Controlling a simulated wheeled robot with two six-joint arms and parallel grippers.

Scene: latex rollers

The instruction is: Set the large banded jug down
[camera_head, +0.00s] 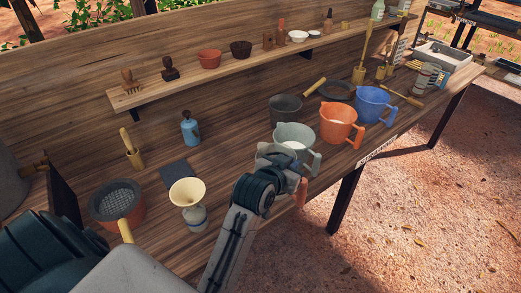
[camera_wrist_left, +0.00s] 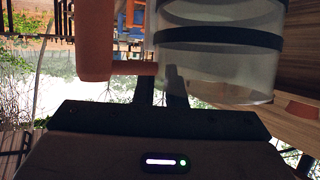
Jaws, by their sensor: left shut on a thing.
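The banded jug shows close up in the left wrist view, with a pale see-through body (camera_wrist_left: 215,65), dark bands and an orange-pink handle (camera_wrist_left: 97,40). My left gripper (camera_wrist_left: 163,92) is shut on it, with its fingers beside the handle's lower part. In the head view the left gripper (camera_head: 286,168) is at the table's front edge, in front of the grey-green jug. An orange-pink handle (camera_head: 300,191) shows just beside it; the arm hides most of the held jug. I cannot tell whether its base touches the table. My right gripper is not in view.
The grey-green (camera_head: 294,135), orange (camera_head: 341,122) and blue (camera_head: 374,103) jugs stand close by, with a dark pot (camera_head: 285,108) behind. A cream funnel (camera_head: 187,192) stands to the left. Bare tabletop (camera_head: 232,150) lies between the funnel and the jugs.

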